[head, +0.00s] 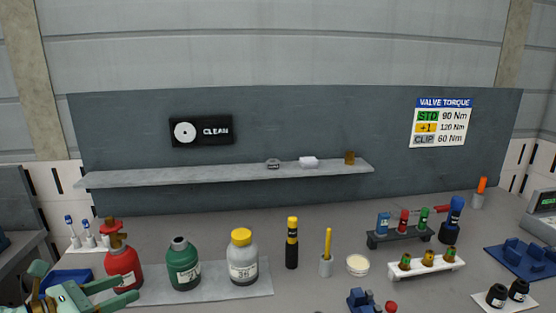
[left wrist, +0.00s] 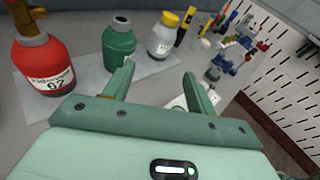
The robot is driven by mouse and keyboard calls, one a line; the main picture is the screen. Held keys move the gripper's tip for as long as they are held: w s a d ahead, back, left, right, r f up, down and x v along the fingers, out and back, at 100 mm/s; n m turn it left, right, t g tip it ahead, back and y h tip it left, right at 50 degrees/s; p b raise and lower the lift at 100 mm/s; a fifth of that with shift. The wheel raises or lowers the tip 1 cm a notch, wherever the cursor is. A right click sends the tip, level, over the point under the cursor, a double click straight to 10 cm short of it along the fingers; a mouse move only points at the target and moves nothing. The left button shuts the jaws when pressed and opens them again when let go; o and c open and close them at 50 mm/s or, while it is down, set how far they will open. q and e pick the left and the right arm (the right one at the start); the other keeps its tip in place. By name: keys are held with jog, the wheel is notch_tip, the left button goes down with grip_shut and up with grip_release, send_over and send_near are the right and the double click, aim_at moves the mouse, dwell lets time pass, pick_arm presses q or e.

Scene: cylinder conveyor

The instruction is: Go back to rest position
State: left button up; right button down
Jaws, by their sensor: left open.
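My left gripper (head: 122,291) is at the lower left of the head view, in front of the red bottle. Its two green fingers are apart with nothing between them, as the left wrist view (left wrist: 158,82) also shows. The red bottle (head: 123,270) with a brass valve top stands on a grey mat (head: 222,290). A green bottle (head: 183,268) and a grey bottle with a yellow cap (head: 243,262) stand upright to its right on the same mat. My right gripper is not in view.
A shelf (head: 230,174) runs along the back panel. A black-and-yellow cylinder (head: 292,250), a holder with a yellow stick (head: 326,262) and a cream tub (head: 357,264) stand mid-table. Racks of small cylinders (head: 426,266) and a blue tray (head: 520,262) are at the right.

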pick_arm(q)
notch_tip(320, 180, up, 4)
jog(key=s+d+n+t+y, duration=0.25)
jog(key=n+t, duration=0.45)
jog(key=n, duration=0.4)
jog(key=s+a+f+n+g+y, duration=0.1)
jog(key=s+f+n+g+y, duration=0.2)
jog(key=f+n+y, duration=0.45)
jog(key=s+a+f+n+g+y, duration=0.25)
jog(key=n+y, duration=0.25)
jog(key=n, duration=0.6)
jog(key=s+d+f+n+g+h, duration=0.1)
jog(key=s+d+f+n+g, duration=0.1)
jog(key=s+d+f+g, duration=0.3)
jog(key=s+d+f+n+g+h, duration=0.2)
jog(key=s+f+n+g, duration=0.1)
jog(key=s+f, duration=0.3)
jog(key=s+d+f+g+h, duration=0.1)
jog(key=s+d+f, duration=0.1)
jog(key=f, duration=0.9)
jog(key=s+d+f+g+h, duration=0.1)
jog(key=s+d+f, duration=0.1)
jog(key=f, duration=0.9)
jog(key=s+f+n+g+h, duration=0.2)
jog(key=s+f+g, duration=0.1)
jog(key=s+f, duration=1.4)
jog(key=s, duration=0.2)
jog(key=shift+s+d+f+n, duration=0.15)
jog(key=shift+s+d+n, duration=0.1)
jog(key=shift+s+n, duration=0.15)
